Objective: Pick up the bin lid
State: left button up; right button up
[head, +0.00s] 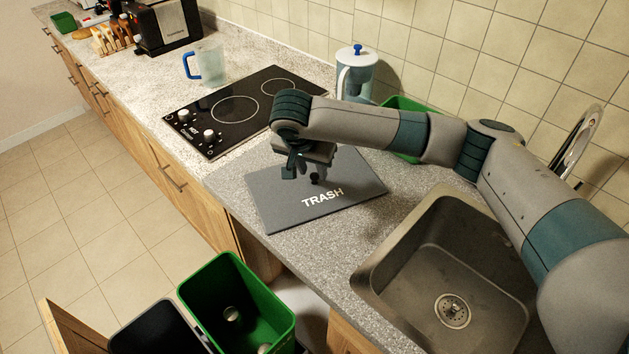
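The bin lid (350,190) is a flat dark grey panel with the word TRASH in white. It lies on the grey speckled counter between the cooktop and the sink. My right arm reaches in from the right, and my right gripper (303,176) points down over the middle of the lid. Its fingers look apart, with a small dark knob-like shape beside or between them. Whether the fingers touch it is hard to tell. The gripper and forearm hide part of the lid. My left gripper is not in view.
A green bin (238,302) and a dark bin (158,335) stand in an open pull-out below the counter. The sink (450,270) is at right. A black cooktop (232,110), a blue-handled pitcher (208,66) and a white-lidded jug (355,75) stand farther back.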

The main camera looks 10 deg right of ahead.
aim_at(314, 176)
jog(key=shift+p+x, duration=0.5)
jog(key=shift+x, duration=1.2)
jog(key=shift+a, duration=0.1)
grip_shut()
